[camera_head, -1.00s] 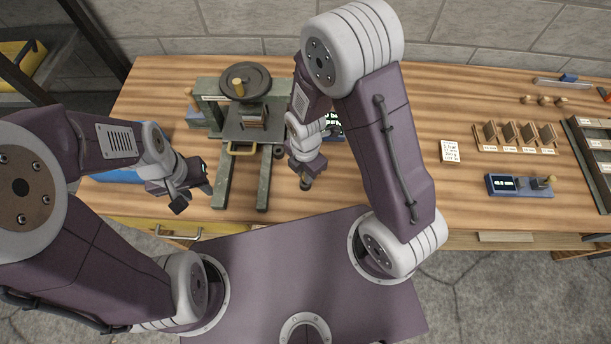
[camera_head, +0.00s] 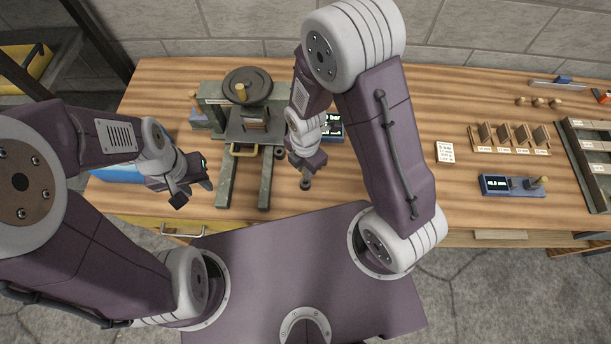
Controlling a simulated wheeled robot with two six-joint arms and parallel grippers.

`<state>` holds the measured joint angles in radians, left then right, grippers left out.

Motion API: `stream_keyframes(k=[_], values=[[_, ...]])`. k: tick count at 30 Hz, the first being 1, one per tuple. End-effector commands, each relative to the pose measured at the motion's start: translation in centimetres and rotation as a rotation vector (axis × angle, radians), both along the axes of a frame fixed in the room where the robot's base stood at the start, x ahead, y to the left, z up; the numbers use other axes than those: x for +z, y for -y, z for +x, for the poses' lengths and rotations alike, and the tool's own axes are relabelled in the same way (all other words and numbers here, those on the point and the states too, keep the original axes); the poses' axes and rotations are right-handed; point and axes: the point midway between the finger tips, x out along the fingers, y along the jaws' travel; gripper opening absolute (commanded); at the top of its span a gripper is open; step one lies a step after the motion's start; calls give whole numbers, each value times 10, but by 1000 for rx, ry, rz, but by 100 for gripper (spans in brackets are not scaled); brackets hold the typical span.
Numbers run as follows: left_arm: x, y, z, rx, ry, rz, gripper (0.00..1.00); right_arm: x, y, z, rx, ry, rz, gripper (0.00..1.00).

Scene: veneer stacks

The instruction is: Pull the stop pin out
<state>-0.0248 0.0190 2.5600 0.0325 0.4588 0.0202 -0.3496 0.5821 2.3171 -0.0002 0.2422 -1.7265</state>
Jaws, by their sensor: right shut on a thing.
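The press (camera_head: 212,90) stands at the left of the bench, with a dark handwheel (camera_head: 262,92) on top and a small stack of veneers (camera_head: 256,121) on its bed. My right gripper (camera_head: 306,172) is just right of the press's front rail, above the bench. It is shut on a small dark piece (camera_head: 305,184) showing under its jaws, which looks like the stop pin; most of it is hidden. My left gripper (camera_head: 193,192) is left of the press, its fingers apart and empty.
A display box (camera_head: 333,128) is partly hidden behind my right wrist. A card (camera_head: 444,152), a rack of veneer samples (camera_head: 511,149) and a blue gauge (camera_head: 496,185) lie to the right. A blue object (camera_head: 117,173) is behind my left arm.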

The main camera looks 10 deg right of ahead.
Motion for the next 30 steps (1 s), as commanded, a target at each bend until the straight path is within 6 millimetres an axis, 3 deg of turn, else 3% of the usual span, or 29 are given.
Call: stream_keyframes(k=[7,18,30], values=[[4,0,0,0,0,0,36,4,0,0,0,0,0,0],[39,0,0,0,0,0,36,41,0,0,0,0,0,0],[38,0,0,0,0,0,36,40,0,1,29,0,0,0]])
